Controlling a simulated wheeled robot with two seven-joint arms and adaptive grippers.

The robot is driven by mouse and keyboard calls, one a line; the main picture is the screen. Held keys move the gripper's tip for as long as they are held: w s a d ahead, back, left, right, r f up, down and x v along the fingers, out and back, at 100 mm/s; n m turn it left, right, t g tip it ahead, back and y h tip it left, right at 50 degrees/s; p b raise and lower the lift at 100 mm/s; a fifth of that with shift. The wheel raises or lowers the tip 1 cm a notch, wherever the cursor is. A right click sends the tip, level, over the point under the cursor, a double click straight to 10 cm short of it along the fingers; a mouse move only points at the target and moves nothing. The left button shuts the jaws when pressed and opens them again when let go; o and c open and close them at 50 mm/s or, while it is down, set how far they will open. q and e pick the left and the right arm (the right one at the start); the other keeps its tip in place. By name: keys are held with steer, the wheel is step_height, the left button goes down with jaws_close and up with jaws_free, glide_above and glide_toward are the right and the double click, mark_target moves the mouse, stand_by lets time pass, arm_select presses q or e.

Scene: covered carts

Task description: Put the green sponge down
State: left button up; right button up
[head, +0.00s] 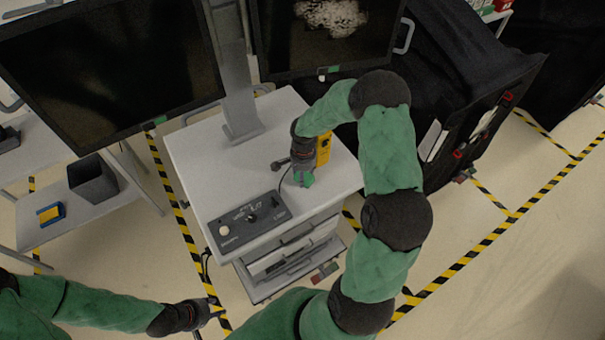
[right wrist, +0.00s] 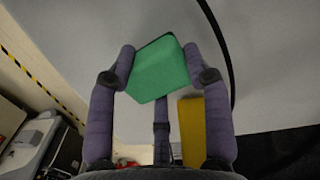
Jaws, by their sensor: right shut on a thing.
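The green sponge (right wrist: 160,70) is a block held between the two fingertips of my right gripper (right wrist: 160,68), in the right wrist view. It sits somewhat tilted between them. In the head view the sponge (head: 304,179) shows below my right gripper (head: 303,168), over the pale top of the cart (head: 198,155). I cannot tell whether the sponge touches the top. My left gripper (head: 213,309) is low at the lower left of the head view, empty, with its fingers apart, away from the cart.
A control box (head: 243,222) with a white knob and cable lies on the cart's front. A yellow device (head: 323,148) stands close behind my right gripper; yellow also shows in the wrist view (right wrist: 192,132). A monitor post (head: 238,110) rises at the back. The cart's left top is clear.

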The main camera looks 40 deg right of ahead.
steer(key=o, duration=1.2)
steer(key=shift+c, duration=0.2)
step_height(320, 180, up, 12)
steer(key=shift+s, duration=0.15)
